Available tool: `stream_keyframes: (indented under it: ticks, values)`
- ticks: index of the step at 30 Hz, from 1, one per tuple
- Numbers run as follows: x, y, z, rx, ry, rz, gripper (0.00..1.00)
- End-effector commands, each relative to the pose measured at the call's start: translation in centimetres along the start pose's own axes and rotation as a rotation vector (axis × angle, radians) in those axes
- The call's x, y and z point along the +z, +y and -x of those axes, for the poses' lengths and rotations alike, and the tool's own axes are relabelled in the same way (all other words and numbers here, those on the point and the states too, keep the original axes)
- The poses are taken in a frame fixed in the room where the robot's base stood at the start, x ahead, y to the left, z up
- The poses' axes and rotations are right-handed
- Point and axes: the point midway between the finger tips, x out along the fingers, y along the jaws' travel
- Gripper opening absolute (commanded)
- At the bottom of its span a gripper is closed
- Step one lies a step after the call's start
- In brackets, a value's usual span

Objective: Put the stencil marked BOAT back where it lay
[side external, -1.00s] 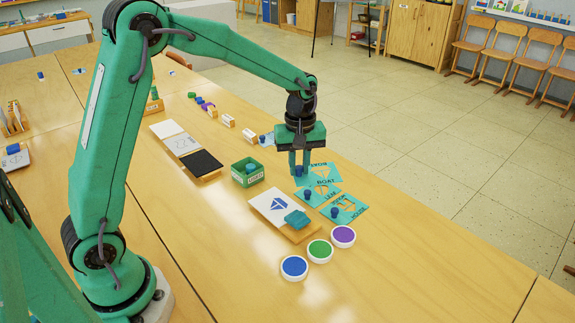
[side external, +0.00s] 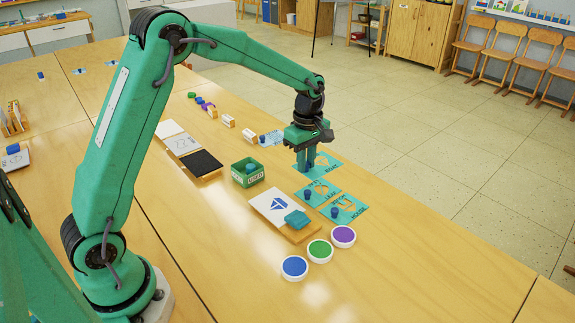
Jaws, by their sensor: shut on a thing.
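The teal stencil marked BOAT (side external: 325,162) is at the far end of the stencil group in the side external view. My gripper (side external: 306,169) is shut at its left part, where its fingers hide the grip point. The stencil lies flat at or just above the table; I cannot tell if it touches. A teal stencil with a leaf cutout (side external: 327,186) and a dark blue knob lies just nearer. A teal HOUSE stencil (side external: 352,213) with a knob lies nearer still.
A board with a blue boat print (side external: 268,203) and a teal block (side external: 297,219) lies left of the stencils. Blue (side external: 294,267), green (side external: 319,250) and purple (side external: 343,235) pads stand in front. A green labelled box (side external: 240,178) stands behind the board. The table's right edge is close.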

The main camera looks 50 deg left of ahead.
Motion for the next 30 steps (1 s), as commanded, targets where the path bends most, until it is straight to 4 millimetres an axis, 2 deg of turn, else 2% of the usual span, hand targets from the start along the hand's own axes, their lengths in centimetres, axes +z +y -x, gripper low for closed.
stream_keyframes:
  ticks: [18, 24, 30]
  values:
    - [-8.8, 2.7, -5.5, 0.000, 0.000, 0.002, 0.00]
    - [-10.3, 3.2, -6.5, 0.000, 0.000, -0.001, 0.00]
    - [-10.4, 3.3, -6.6, 0.001, 0.001, -0.002, 0.00]
